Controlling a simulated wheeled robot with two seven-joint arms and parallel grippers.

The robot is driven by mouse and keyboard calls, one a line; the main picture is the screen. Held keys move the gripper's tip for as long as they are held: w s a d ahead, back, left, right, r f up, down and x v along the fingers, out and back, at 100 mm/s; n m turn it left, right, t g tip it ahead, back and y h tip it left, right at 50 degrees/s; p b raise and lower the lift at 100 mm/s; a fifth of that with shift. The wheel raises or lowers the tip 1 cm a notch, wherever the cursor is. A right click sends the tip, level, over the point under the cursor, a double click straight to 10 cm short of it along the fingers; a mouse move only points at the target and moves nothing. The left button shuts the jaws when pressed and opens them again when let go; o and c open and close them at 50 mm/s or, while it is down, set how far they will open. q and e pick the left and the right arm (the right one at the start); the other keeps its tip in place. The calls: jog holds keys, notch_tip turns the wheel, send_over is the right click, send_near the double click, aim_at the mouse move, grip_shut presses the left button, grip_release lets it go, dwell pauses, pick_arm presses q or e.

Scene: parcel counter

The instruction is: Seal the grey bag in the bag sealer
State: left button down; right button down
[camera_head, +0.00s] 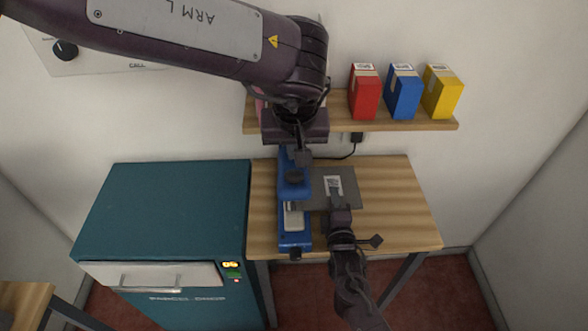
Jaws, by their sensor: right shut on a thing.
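The blue bag sealer (286,238) stands on the wooden table, with a dark knob on its upper part and a pale plate nearer the front. The flat grey bag (350,187) with a white label lies level at the sealer's right side. Its left edge reaches to the sealer's middle; whether it is between the jaws I cannot tell. My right gripper (335,193) is shut on the bag's near side. My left gripper (303,157) hangs at the far end of the sealer, pointing down. Its fingers are too dark and small to tell open from shut.
A wall shelf (440,125) behind holds a red box (364,92), a blue box (403,93) and a yellow box (441,93). A teal parcel cabinet (170,205) stands left of the table (400,225). The table's right part is clear.

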aim_at(351, 197)
pick_arm(q)
jog(key=shift+r+p, duration=0.45)
jog(key=shift+r, duration=0.1)
pick_arm(e)
jog(key=shift+r, duration=0.5)
pick_arm(q)
jog(key=shift+r+p, duration=0.5)
jog(key=shift+r, duration=0.05)
pick_arm(e)
jog(key=shift+d, duration=2.2)
pick_arm(q)
jog(key=shift+r+p, duration=0.35)
pick_arm(e)
jog(key=shift+d, duration=2.35)
